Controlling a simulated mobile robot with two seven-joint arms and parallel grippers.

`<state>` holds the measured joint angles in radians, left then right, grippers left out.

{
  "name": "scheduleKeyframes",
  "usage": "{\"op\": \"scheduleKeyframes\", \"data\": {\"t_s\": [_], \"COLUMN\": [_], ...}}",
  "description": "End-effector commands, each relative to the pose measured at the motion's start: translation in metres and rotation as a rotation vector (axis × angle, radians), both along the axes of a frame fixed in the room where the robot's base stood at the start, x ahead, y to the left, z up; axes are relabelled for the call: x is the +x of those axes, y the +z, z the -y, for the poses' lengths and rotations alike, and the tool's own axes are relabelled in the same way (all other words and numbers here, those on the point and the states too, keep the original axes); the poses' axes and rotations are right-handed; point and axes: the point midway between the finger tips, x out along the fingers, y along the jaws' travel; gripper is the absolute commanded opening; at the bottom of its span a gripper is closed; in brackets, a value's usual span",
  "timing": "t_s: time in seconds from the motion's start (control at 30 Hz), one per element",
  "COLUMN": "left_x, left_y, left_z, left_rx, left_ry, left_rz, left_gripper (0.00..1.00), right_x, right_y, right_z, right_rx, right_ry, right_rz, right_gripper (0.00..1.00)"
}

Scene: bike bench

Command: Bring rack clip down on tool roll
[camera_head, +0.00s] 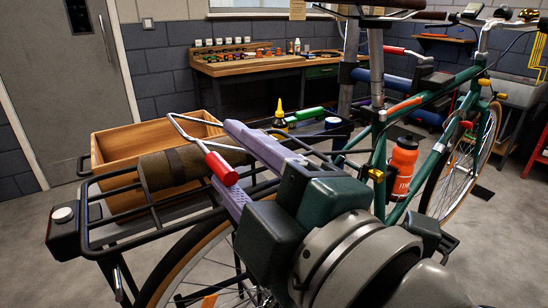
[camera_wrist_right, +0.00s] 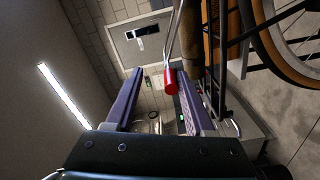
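The rack clip (camera_head: 188,132) is a bent silver wire with a red grip (camera_head: 221,169). It stands raised and tilted over the rear rack, its red end above the right end of the tool roll; its hinge is hard to make out. The brown tool roll (camera_head: 165,170) lies across the black rack (camera_head: 105,210). My right gripper (camera_head: 226,157) is open, its purple fingers on either side of the red grip. In the right wrist view the red grip (camera_wrist_right: 170,84) sits between the fingertips, nearer the right finger, with a gap to the left finger. My left gripper is out of view.
A wooden crate (camera_head: 125,148) stands just beyond the rack. The green bike frame (camera_head: 440,95) and an orange bottle (camera_head: 402,165) are to the right. A workbench (camera_head: 265,66) with small items stands at the back wall. Grey floor is open at the left.

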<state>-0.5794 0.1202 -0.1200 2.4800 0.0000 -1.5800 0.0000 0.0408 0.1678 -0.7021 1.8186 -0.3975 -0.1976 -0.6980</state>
Motion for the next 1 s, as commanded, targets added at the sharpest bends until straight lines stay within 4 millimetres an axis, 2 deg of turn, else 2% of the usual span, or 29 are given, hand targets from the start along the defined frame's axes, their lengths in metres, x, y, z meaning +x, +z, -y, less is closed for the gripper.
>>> {"op": "scheduleKeyframes", "data": {"t_s": [0.1,0.3,0.43,0.77,0.87,0.97,1.0], "left_x": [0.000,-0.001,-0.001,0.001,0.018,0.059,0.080], "left_y": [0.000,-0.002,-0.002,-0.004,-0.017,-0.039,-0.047], "left_z": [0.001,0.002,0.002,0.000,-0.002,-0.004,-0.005], "left_rx": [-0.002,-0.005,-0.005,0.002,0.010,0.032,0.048], "left_ry": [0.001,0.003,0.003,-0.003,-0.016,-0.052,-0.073], "left_rz": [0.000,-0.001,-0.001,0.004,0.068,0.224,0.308], "left_gripper": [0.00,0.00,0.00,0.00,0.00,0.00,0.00], "right_x": [-0.022,-0.047,-0.053,-0.053,-0.050,-0.043,-0.040], "right_y": [-0.001,0.000,0.000,-0.002,-0.018,-0.051,-0.068], "right_z": [0.016,0.034,0.038,0.039,0.047,0.069,0.081], "right_rx": [-0.001,0.001,0.000,0.001,0.016,0.053,0.075], "right_ry": [0.000,0.000,0.002,-0.003,-0.038,-0.123,-0.168], "right_rz": [-0.001,-0.001,0.001,-0.005,-0.046,-0.141,-0.194], "right_gripper": [0.50,0.50,0.50,0.50,0.50,0.50,0.50]}}
